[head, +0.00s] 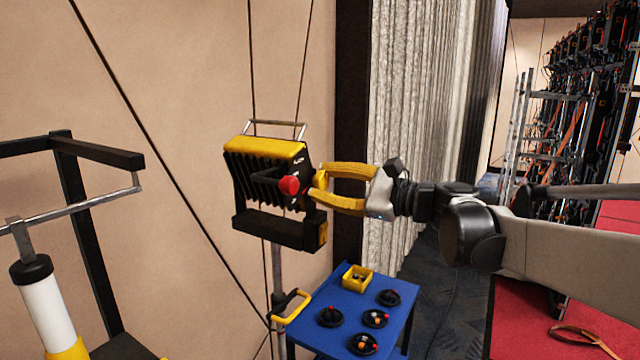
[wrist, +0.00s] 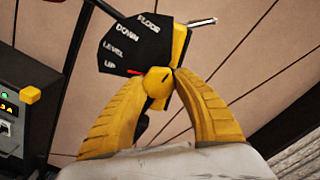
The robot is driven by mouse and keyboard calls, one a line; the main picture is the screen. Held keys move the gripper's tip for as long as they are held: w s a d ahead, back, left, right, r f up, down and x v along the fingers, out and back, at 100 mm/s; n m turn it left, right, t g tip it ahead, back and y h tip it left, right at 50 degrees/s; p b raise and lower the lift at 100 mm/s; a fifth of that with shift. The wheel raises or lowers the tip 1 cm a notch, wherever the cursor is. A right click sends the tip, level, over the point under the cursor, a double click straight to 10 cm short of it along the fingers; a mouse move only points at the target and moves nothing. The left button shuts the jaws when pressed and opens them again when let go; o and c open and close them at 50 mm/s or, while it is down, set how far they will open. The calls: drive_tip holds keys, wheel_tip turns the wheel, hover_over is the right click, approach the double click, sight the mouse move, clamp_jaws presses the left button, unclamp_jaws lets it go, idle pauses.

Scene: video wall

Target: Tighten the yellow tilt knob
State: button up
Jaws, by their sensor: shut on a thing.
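My gripper (wrist: 160,88) is shut on the knob, one yellow finger on each side. In the head view my gripper (head: 320,188) reaches from the right to the side of the yellow and black lamp (head: 265,165). The knob is mostly hidden there by the fingers.
A blue table (head: 343,308) below holds several black round pieces and a yellow bin (head: 358,278). The lamp stands on a thin pole (head: 277,270) with a yellow handle (head: 292,306). A black frame (head: 88,220) is at left, and a grey curtain (head: 415,90) hangs behind my gripper.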

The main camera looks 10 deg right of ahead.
idle(0.3)
drive_tip(key=o, duration=1.2)
drive_tip(key=v, duration=1.2)
drive_tip(key=shift+a, duration=0.1)
